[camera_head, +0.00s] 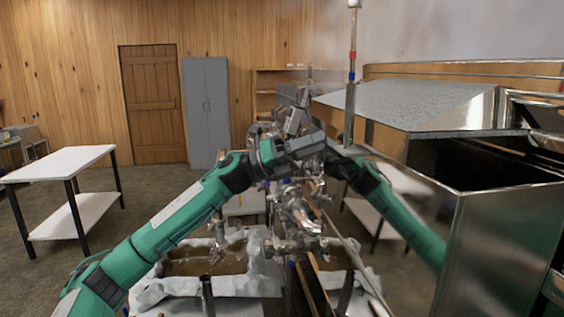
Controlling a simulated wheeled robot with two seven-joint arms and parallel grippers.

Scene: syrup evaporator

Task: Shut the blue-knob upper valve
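My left arm comes in from the lower left, and its gripper (297,112) is raised over the pipework beside the evaporator. Its fingers are small and overlap grey metal parts, so I cannot tell whether they are open or shut, or touching anything. A cluster of metal pipes and valve fittings (298,218) stands below the gripper, along the evaporator's polished side. My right gripper does not show.
A thin upright rod (351,95) with red and blue bands stands nearby. A white table (62,163) is at left, a grey cabinet (206,110) behind. Floor between is clear.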

